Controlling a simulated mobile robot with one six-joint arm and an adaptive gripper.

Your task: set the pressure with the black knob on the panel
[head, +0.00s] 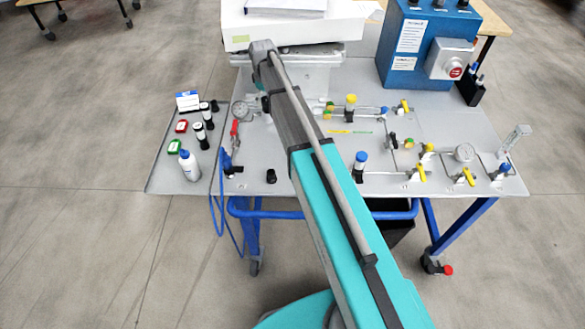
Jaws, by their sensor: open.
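The panel (318,184) is a grey tabletop plate with valves, fittings and gauges. A short black knob-like piece (271,176) stands near its front edge, left of my arm. Other small black parts are a fitting (233,170) further left and a piece (392,140) right of the arm. I cannot tell for certain which is the pressure knob. One round gauge (241,110) is at the left beside a red lever, another gauge (464,153) at the right. My arm reaches across the middle of the panel; my gripper cannot be made out and may be hidden behind the arm.
Bottles and small boxes stand on the left, including a white bottle (189,166). Yellow- and blue-handled valves, such as a blue-topped one (360,160), fill the right. A blue control box (425,40) and a white instrument (292,28) stand at the back. Blue hoses hang front left.

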